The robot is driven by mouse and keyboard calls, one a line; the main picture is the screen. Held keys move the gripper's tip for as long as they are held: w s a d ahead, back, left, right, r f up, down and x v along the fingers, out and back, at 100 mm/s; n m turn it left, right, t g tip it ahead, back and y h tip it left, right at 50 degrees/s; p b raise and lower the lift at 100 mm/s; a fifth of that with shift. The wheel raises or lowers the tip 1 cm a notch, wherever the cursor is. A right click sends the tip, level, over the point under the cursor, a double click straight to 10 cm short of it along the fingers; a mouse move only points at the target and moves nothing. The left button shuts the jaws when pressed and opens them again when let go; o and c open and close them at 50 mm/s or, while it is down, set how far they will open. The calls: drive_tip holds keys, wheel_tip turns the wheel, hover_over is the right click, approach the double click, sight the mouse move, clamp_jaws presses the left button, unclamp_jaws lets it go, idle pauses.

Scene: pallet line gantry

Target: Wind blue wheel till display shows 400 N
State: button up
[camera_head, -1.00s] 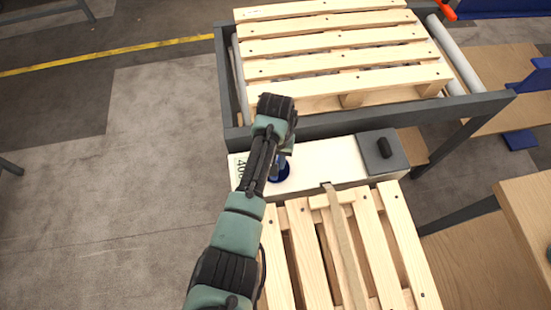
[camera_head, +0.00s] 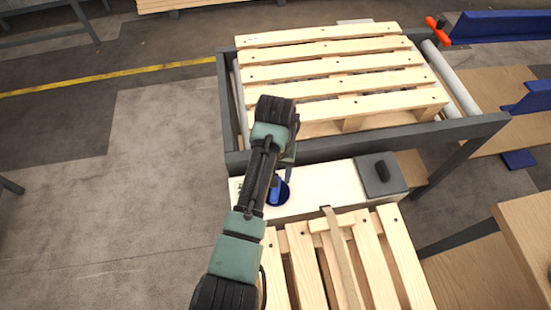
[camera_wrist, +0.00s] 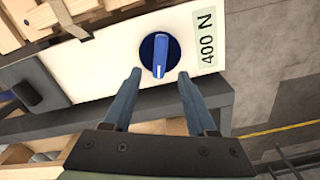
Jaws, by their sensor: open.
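The blue wheel (camera_head: 284,194) is round with a raised grip bar, set in the white panel (camera_head: 325,180). In the wrist view the blue wheel (camera_wrist: 160,54) has its bar pointing roughly down the picture, with a pale line on it. The display (camera_wrist: 207,37) beside it reads 400 N, turned sideways. My gripper (camera_wrist: 160,74) is open and empty; its two fingertips lie on either side of the wheel's lower edge in the picture. Whether they touch the panel I cannot tell. In the head view my arm hides most of the display and of my gripper.
A wooden pallet (camera_head: 340,62) lies on a grey roller frame (camera_head: 400,133) behind the panel. Another pallet (camera_head: 375,255) with a strap (camera_head: 342,260) stands in front. A grey plate with a black knob (camera_head: 381,172) sits at the panel's right.

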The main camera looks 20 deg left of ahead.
wheel_tip(320, 180, up, 6)
drive_tip(key=shift+r, duration=0.15)
idle(0.6)
drive_tip(key=w+d+r+m+t+p, duration=0.1)
drive_tip(key=w+d+r+t, duration=0.1)
drive_tip(key=w+r+t, duration=0.45)
drive_tip(key=w+d+r+t, duration=0.1)
drive_tip(key=w+d+r, duration=0.15)
drive_tip(key=r, duration=0.65)
drive_tip(key=w+d+r+m+t+p, duration=0.1)
drive_tip(key=w+d+r+t, duration=0.15)
drive_tip(key=w+r, duration=0.35)
wheel_tip(320, 180, up, 13)
drive_tip(key=d+t, duration=0.3)
drive_tip(key=t, duration=0.2)
drive_tip(key=s+d+r+m+t+p, duration=0.1)
drive_tip(key=s+d+r+t, duration=0.2)
drive_tip(key=r, duration=0.6)
drive_tip(key=s+r+t, duration=0.3)
drive_tip(key=s+r, duration=0.2)
drive_tip(key=r, duration=0.4)
drive_tip(key=s+d+r+t, duration=0.1)
drive_tip(key=s+r+t, duration=0.5)
drive_tip(key=s+r, duration=0.6)
drive_tip(key=shift+s+p, duration=0.2)
drive_tip(key=shift+p, duration=0.25)
drive_tip(key=shift+d, duration=0.1)
